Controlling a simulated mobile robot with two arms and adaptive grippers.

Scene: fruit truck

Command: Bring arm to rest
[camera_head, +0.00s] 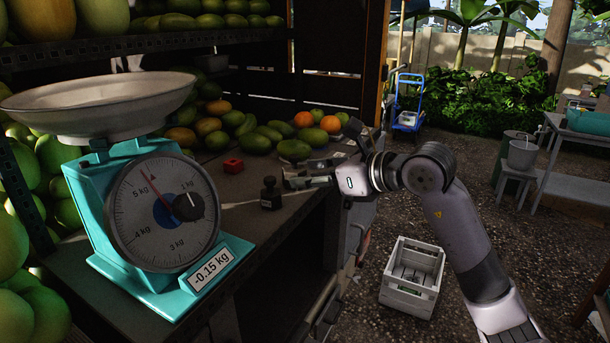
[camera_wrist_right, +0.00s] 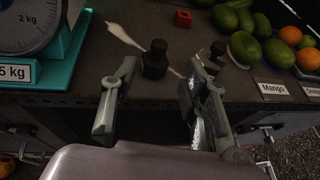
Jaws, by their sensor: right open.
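My right arm reaches in from the lower right in the head view. Its gripper (camera_head: 312,168) is over the edge of the wooden counter (camera_head: 240,200), pointing left. In the right wrist view the two fingers (camera_wrist_right: 160,75) are apart with nothing held between them. A small black weight-like object (camera_head: 270,193) stands upright on the counter just beyond the fingertips. It also shows in the right wrist view (camera_wrist_right: 154,62), ahead of the gap between the fingers. A second dark object (camera_wrist_right: 217,50) is partly hidden behind the right-hand finger there. My left gripper is not in view.
A teal scale (camera_head: 150,230) with a wide metal pan (camera_head: 100,100) stands at left, reading -0.15 kg. A red cube (camera_head: 233,165) and mangoes and oranges (camera_head: 303,119) lie behind the gripper. A white crate (camera_head: 412,275) sits on open gravel ground. A table (camera_head: 570,135) stands at right.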

